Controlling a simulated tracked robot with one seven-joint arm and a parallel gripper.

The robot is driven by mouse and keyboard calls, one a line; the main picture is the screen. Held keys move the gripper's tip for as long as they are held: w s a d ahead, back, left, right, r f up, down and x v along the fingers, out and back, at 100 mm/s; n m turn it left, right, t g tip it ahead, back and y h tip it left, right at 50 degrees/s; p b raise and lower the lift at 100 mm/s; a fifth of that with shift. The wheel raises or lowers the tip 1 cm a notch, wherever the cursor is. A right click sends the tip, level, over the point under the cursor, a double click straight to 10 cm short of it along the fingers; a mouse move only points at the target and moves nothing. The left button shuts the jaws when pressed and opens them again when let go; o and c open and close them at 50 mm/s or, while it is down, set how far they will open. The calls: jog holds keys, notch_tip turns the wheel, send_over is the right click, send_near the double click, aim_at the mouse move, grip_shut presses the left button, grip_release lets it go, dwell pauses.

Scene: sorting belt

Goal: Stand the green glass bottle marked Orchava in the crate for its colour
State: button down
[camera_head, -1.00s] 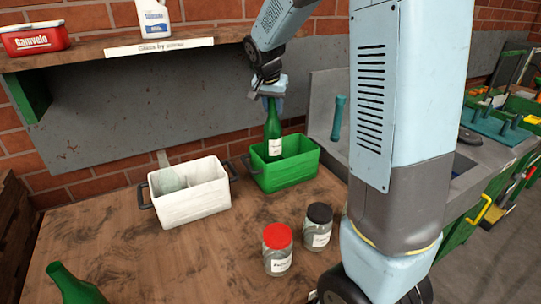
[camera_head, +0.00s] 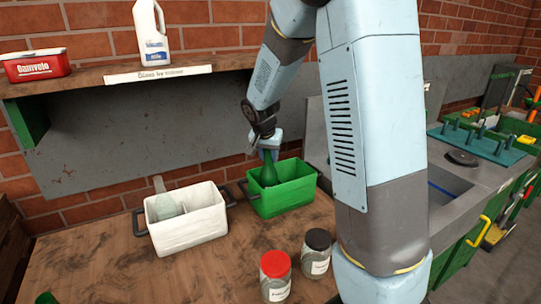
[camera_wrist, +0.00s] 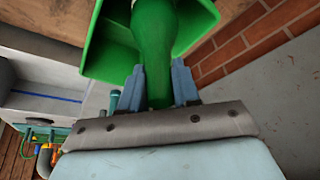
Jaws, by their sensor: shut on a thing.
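A green glass bottle (camera_head: 268,174) stands roughly upright with its lower part inside the green crate (camera_head: 288,207), hidden by the crate's front wall. My gripper (camera_head: 265,150) is shut on the bottle's neck from above. In the wrist view, my gripper's two fingers (camera_wrist: 158,86) are either side of the green bottle (camera_wrist: 153,38), with the green crate (camera_wrist: 103,45) around it. The bottle's label is hidden now, and I cannot tell whether its base touches the crate floor. A white crate (camera_head: 188,232) with clear glass in it stands to the left.
Jars with a red lid (camera_head: 275,264) and a black lid (camera_head: 318,239) stand on the bench in front. A shelf (camera_head: 100,78) above holds a red tin (camera_head: 37,66) and a white jug (camera_head: 151,35). A sink (camera_head: 455,200) lies to the right.

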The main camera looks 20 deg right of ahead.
jog(key=c, duration=0.8)
grip_release()
jog(key=v, duration=1.1)
jog(key=shift+s+d+r+n+t+y, duration=0.4)
jog(key=shift+s+r+n, duration=0.75)
jog(key=shift+s, duration=3.7)
jog(key=shift+s+d+r+n+t+y, duration=0.35)
jog(key=shift+s+r+n, duration=0.7)
jog(key=shift+s, duration=3.8)
jog(key=shift+s+d+r+n+t+y, duration=0.35)
jog(key=shift+s+r+n, duration=0.8)
jog(key=shift+s, duration=3.7)
jog(key=shift+f, duration=0.1)
